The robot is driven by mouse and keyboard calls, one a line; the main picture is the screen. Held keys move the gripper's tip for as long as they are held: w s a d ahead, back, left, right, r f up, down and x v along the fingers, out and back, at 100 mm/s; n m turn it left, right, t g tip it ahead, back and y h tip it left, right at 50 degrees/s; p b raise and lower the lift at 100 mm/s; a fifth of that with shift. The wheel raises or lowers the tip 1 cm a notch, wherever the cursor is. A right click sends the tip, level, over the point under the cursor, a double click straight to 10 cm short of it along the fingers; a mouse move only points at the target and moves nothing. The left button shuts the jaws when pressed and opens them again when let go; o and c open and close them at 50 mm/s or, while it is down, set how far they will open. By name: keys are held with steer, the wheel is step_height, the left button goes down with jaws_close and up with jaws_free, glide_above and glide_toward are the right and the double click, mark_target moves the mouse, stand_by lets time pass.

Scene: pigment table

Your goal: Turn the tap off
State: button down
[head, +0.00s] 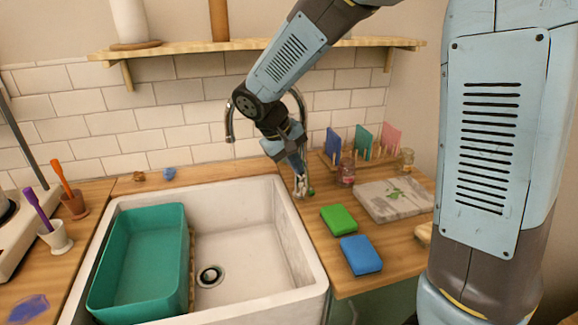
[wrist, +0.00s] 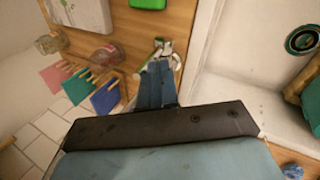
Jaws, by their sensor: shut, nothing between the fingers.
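No water stream shows below the spout. My gripper (head: 303,188) is shut and empty, pointing down at the counter just right of the sink's back right corner. It also shows in the wrist view (wrist: 163,58). A small metallic piece with some green sits at the fingertips; I cannot tell whether it is the tap's handle or whether the fingers touch it.
The white sink (head: 305,250) holds a teal tub (head: 138,255) on its left side. Right of the sink lie a green sponge (head: 338,219), a blue sponge (head: 360,255) and a stained board (head: 405,207). Jars and a rack of coloured cards stand behind. A shelf (head: 180,49) runs above.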

stand_by(0.3)
steer(key=shift+w+d+r, duration=0.15)
steer(key=shift+w+d, duration=0.05)
steer(key=shift+d, duration=0.45)
steer(key=shift+w+d+r, duration=0.1)
steer(key=shift+w+d, duration=0.05)
steer(key=shift+d, duration=0.5)
steer(key=s+a+r, duration=0.3)
steer(key=a+r, duration=0.4)
steer(key=r, duration=0.2)
steer(key=s+d+r+m+t+y, duration=0.2)
steer(key=s+d+m+t+y, duration=0.1)
steer(key=s+d, duration=1.5)
steer(key=d+m+y, duration=0.1)
steer(key=d+m, duration=0.1)
steer(key=shift+s+d+r+t+y, duration=0.2)
steer(key=shift+d+t+y, duration=0.1)
steer(key=shift+t, duration=0.1)
